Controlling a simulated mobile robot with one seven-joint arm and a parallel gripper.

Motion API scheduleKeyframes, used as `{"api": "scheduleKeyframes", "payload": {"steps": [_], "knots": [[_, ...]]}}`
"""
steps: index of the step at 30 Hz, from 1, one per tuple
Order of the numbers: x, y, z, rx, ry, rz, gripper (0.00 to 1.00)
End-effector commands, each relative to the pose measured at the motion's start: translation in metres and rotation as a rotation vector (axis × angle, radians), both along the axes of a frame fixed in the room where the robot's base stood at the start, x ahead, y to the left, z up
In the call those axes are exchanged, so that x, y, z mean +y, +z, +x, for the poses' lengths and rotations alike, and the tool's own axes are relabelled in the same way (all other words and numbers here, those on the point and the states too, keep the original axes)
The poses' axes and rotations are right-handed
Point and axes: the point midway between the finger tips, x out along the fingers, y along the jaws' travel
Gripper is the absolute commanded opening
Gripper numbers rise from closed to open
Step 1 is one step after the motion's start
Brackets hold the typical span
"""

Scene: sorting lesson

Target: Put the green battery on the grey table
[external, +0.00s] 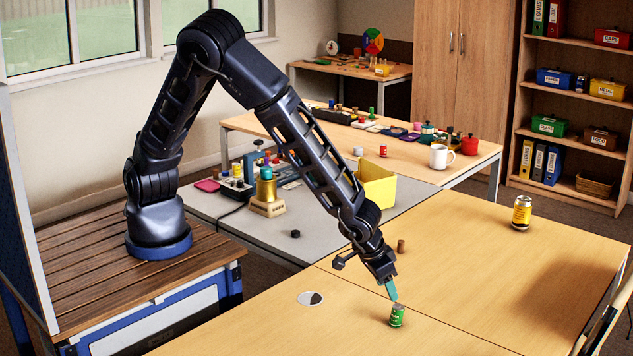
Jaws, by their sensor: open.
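My gripper is open and not closed around the battery. I cannot tell whether they touch. The grey table (334,232) lies behind and to the left of the battery, beside my base, with part of it hidden by my arm.
The grey table holds a yellow box (378,186), a brass bell-like object (266,190), a black disc (295,234) and small items. On the wooden table are a brown cylinder (401,246), a yellow can (522,212) and a white-and-black disc (311,298). The grey table's front has free room.

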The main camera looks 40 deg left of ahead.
Motion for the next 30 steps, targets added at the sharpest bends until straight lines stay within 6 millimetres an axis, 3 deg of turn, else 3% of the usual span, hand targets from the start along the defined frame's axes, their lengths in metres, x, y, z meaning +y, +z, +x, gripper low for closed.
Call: {"api": "scheduleKeyframes", "payload": {"steps": [5,15,22,30], "knots": [[-0.003,-0.01,0.002,-0.003,-0.002,0.0,0.55],[-0.009,-0.05,0.018,-0.002,0.0,0.0,0.55],[-0.011,-0.063,0.021,-0.002,-0.001,-0.001,0.55],[-0.018,-0.095,0.033,-0.002,-0.001,0.0,0.55]]}}
